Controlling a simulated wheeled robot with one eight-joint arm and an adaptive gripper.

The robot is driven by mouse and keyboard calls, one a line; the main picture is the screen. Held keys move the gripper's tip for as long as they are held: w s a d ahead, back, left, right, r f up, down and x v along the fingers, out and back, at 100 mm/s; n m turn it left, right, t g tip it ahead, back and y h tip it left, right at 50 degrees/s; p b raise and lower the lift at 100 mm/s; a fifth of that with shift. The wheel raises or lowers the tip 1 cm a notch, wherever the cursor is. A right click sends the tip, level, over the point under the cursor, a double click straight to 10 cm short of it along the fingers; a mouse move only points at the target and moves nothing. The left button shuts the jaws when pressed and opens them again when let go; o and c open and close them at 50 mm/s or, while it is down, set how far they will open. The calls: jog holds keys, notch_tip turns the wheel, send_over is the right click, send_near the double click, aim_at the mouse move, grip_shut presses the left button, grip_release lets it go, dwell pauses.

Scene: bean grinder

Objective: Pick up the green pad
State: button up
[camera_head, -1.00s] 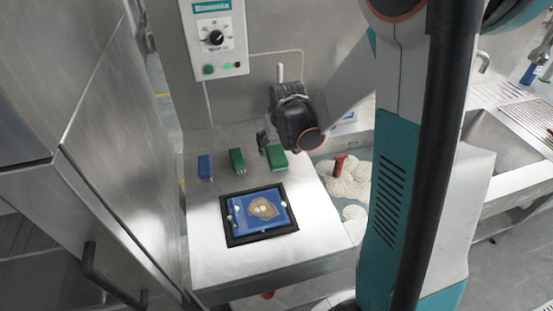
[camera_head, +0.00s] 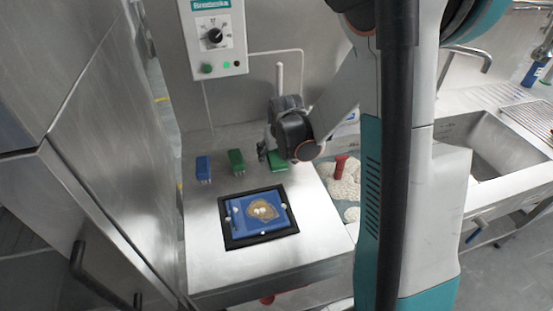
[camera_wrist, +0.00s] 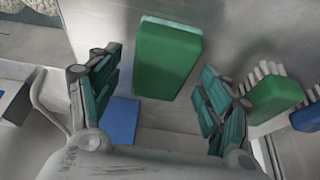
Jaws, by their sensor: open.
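The green pad (camera_head: 278,163) lies at the back right of the steel table, partly hidden by my wrist. In the wrist view the green pad (camera_wrist: 168,60) is a thick block with a pale edge at its far end. My gripper (camera_wrist: 158,92) is open, its two fingers spread to the left and right of the pad's near end. The pad shows in the gap, with space on both sides, and neither finger visibly touches it. In the head view my gripper (camera_head: 264,150) is small and seen from the side, at the pad's left edge.
A green brush (camera_head: 237,161) and a blue brush (camera_head: 203,168) stand left of the pad. A black-framed blue board (camera_head: 258,212) lies in front. A red-handled scoop (camera_head: 340,166) sits in pale grains at right. A control box (camera_head: 215,38) hangs behind.

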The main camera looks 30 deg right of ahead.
aim_at(277, 156)
jog(key=shift+f, duration=0.2)
dwell(0.3)
jog(key=c, duration=1)
jog(key=shift+c, duration=0.2)
jog(key=shift+r, duration=0.1)
notch_tip(277, 156, up, 20)
jog(key=p, duration=0.7)
jog(key=shift+r, duration=0.2)
